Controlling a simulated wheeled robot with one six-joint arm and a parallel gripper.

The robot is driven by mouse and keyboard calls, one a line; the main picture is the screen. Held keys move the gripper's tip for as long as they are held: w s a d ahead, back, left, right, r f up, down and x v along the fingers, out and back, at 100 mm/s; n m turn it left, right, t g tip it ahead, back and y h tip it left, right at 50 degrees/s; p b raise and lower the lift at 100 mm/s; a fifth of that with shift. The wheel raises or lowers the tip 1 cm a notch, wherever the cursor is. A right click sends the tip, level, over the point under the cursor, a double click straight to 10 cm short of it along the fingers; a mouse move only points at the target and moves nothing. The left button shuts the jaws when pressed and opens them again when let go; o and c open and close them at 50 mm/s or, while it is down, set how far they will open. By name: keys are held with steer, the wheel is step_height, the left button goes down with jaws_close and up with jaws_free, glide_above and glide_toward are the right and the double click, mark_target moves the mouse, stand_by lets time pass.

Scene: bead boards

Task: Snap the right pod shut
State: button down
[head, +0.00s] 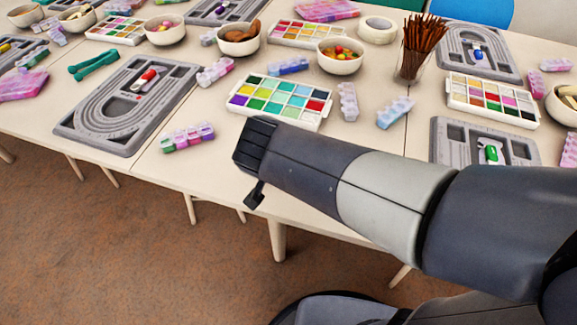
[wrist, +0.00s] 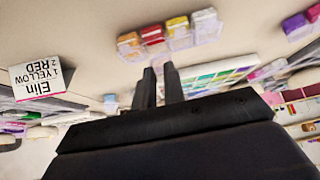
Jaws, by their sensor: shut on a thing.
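In the wrist view, my gripper (wrist: 159,70) has its two dark fingers close together with a narrow gap. What lies between them cannot be made out. A second pod strip (wrist: 300,22) with purple and pink is at the upper right. In the head view, a pink, purple and green pod strip (head: 187,137) lies left of my arm's end; my fingers are not clear there.
A name card (wrist: 40,77) reads Elin, 1 yellow, 2 red. In the head view, a paint-like bead tray (head: 280,118) lies behind my arm, and a grey bead board (head: 75,127) is at the left. A glass of brown sticks (head: 410,68) stands near a bead bowl (head: 340,65).

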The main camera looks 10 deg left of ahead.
steer(key=shift+s+f+t+b, duration=0.4)
steer(key=shift+t+b, duration=0.35)
steer(key=shift+b, duration=1.85)
steer(key=shift+s+f+t+b, duration=0.25)
steer(key=shift+f+t+b, duration=0.4)
steer(key=shift+b, duration=2)
steer(key=shift+s+f+t+b, duration=0.35)
steer(key=shift+t+b, duration=0.45)
steer(key=shift+b, duration=1.8)
steer(key=t+b, duration=0.1)
steer(key=b, duration=0.3)
steer(key=shift+s+f, duration=0.1)
steer(key=shift+f, duration=0.1)
steer(key=shift+s+t+b, duration=0.1)
steer(key=shift+t+b, duration=0.5)
steer(key=shift+b, duration=0.55)
steer(key=shift+r, duration=0.1)
steer(key=c, duration=1.5)
jaws_free()
steer(key=shift+o, duration=0.2)
steer(key=p+v, duration=0.3)
steer(key=v, duration=0.7)
steer(key=shift+s, duration=0.4)
